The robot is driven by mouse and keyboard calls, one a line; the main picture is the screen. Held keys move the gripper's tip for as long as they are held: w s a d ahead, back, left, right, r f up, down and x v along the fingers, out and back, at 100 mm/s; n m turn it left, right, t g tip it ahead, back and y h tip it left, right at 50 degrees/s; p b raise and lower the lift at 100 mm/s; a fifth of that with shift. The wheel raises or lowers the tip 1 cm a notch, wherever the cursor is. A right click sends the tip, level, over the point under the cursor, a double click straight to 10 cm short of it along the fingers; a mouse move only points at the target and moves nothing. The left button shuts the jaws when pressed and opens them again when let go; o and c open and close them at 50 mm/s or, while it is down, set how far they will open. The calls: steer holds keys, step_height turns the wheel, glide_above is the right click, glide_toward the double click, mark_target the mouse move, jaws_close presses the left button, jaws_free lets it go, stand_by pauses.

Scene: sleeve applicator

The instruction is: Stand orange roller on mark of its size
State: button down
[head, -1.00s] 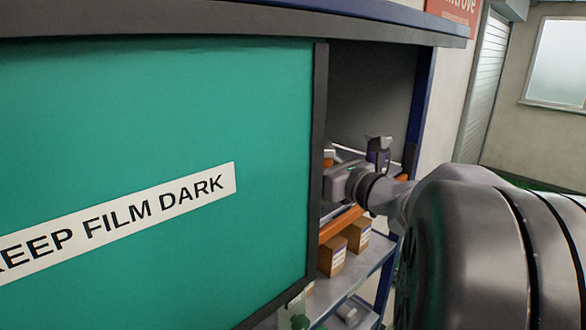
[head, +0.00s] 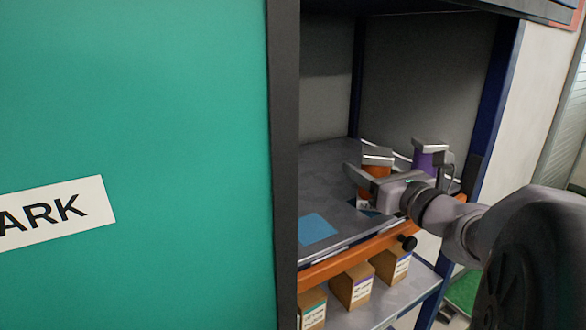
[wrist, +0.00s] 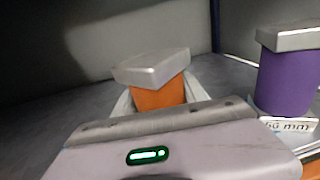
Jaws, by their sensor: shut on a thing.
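The orange roller (head: 375,171) has a grey block-like top and is inside the cabinet, above the upper shelf. My gripper (head: 368,178) is shut on it, reaching in from the right. In the wrist view the roller (wrist: 158,97) stands about upright between the fingers, with its lower part hidden behind the gripper body. A blue square mark (head: 317,229) lies bare on the shelf to the left. Part of a darker blue patch (head: 369,210) shows below the gripper. Whether the roller touches the shelf cannot be told.
A purple roller (wrist: 285,80) with a grey top stands to the right, by a label reading about 60 mm (wrist: 288,126). A green panel (head: 140,130) covers the cabinet's left side. An orange rail (head: 350,257) runs along the shelf front, with boxes (head: 353,285) below.

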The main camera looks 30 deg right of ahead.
steer(key=shift+s, duration=0.1)
steer(key=c, duration=0.6)
jaws_free()
steer(key=shift+a, duration=0.25)
steer(key=shift+d, duration=0.2)
steer(key=shift+r, duration=0.15)
steer(key=s+b, duration=0.1)
steer(key=s, duration=0.3)
steer(key=s+b, duration=0.1)
steer(key=s, duration=0.3)
steer(key=s+b, duration=0.1)
steer(key=s, duration=0.3)
steer(key=shift+a, duration=0.25)
